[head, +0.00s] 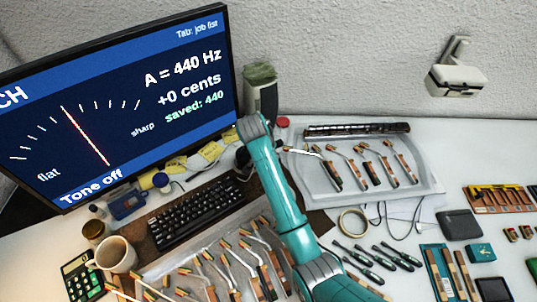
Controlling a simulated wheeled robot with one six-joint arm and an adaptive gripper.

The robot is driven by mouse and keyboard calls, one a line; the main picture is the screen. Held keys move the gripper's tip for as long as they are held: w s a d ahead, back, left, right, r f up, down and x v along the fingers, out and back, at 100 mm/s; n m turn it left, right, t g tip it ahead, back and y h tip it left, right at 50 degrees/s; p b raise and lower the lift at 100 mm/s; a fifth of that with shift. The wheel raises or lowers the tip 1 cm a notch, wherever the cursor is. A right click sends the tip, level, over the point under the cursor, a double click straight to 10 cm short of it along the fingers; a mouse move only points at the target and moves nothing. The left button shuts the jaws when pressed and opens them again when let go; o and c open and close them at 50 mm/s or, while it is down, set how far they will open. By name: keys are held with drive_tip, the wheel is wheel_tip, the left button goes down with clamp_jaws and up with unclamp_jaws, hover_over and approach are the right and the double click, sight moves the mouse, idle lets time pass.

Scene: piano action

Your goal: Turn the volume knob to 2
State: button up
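A large screen (120,100) at the left reads "A = 440 Hz", "+0 cents", "saved: 440" and "Tone off". Its dial needle leans to the left. I cannot make out a volume knob or its numbers. A grey-green upright box (261,92) stands just right of the screen, and a small red round thing (283,122) shows beside it. My teal arm rises from the bottom centre to a joint near the screen's lower right corner. I cannot make out my gripper; a dark shape beside the arm there is too small to identify.
A black keyboard (198,210) lies below the screen. A mug (117,254) stands at the lower left. A pale tray (415,190) holds piano hammer parts. A tape roll (354,222) and several tools lie to the right. Hammer parts fill the bottom centre.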

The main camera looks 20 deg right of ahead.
drive_tip(key=shift+m, duration=0.5)
drive_tip(key=shift+f, duration=0.1)
drive_tip(key=o, duration=1.1)
drive_tip(key=v, duration=1.2)
drive_tip(key=shift+w, duration=0.2)
drive_tip(key=shift+s, duration=0.1)
